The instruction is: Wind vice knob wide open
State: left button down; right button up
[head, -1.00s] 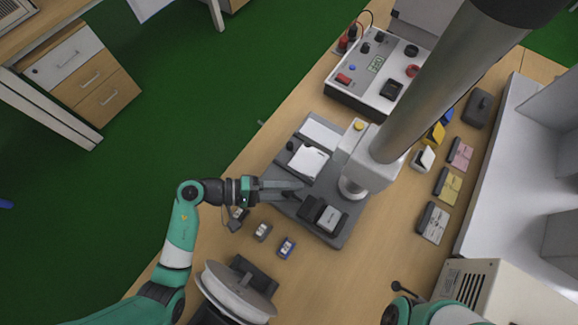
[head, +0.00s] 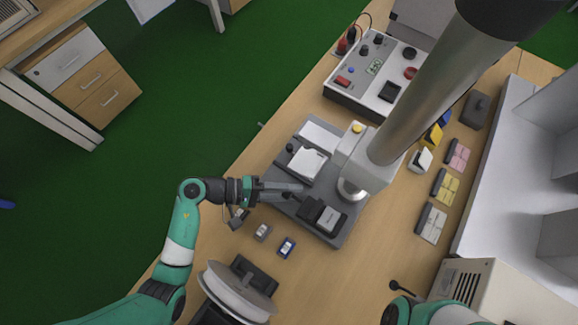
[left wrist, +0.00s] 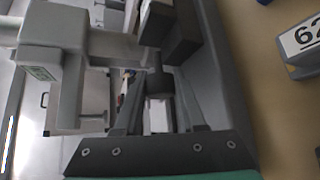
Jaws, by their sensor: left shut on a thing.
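The vice (head: 311,209) has dark jaws beside a light block (head: 328,220) on a grey base plate (head: 338,240). My left gripper (head: 298,190) reaches in from the left at the vice's near-left end. In the left wrist view, its two fingers (left wrist: 160,108) are on either side of the dark vice knob (left wrist: 159,84), shut on it. The vice jaws (left wrist: 178,32) show just beyond the knob. In the head view the fingers largely hide the knob. My right arm shows at the bottom right, but its gripper is out of view.
A column-mounted tester head (head: 362,165) stands close right of the vice. A white block fixture (head: 305,162) lies behind the gripper. Small labelled blocks (head: 287,247) lie on the wooden table in front. A control box (head: 375,75) stands at the back.

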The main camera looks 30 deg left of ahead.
pick_arm(q)
jog(key=g+p, duration=0.1)
jog(key=n+p, duration=0.1)
jog(key=p, duration=0.1)
jog(key=shift+r+n+g+y, duration=0.3)
jog(key=shift+g+y, duration=0.1)
jog(key=shift+n+g+p, duration=0.5)
jog(key=shift+g+p, duration=0.1)
jog(key=shift+p, duration=0.4)
jog(key=shift+f+n+g+y+p, duration=0.15)
jog(key=shift+n+g+y+p, duration=0.45)
jog(key=shift+g, duration=0.4)
jog(key=shift+f+n+g, duration=0.1)
jog(key=shift+n+g, duration=0.3)
jog(key=shift+g, duration=0.2)
jog(key=shift+f+n+g, duration=0.1)
jog(key=shift+n+g, duration=0.4)
jog(key=shift+g, duration=0.2)
jog(key=shift+f+n+g+b, duration=0.1)
jog(key=shift+n+g+b, duration=0.3)
jog(key=shift+g+b, duration=0.25)
jog(key=shift+n+g+b, duration=0.6)
jog(key=shift+g+b, duration=0.25)
jog(key=shift+g, duration=0.2)
jog(key=shift+n+g+b, duration=0.7)
jog(key=shift+g+b, duration=0.2)
jog(key=shift+g, duration=0.1)
jog(key=shift+s, duration=0.1)
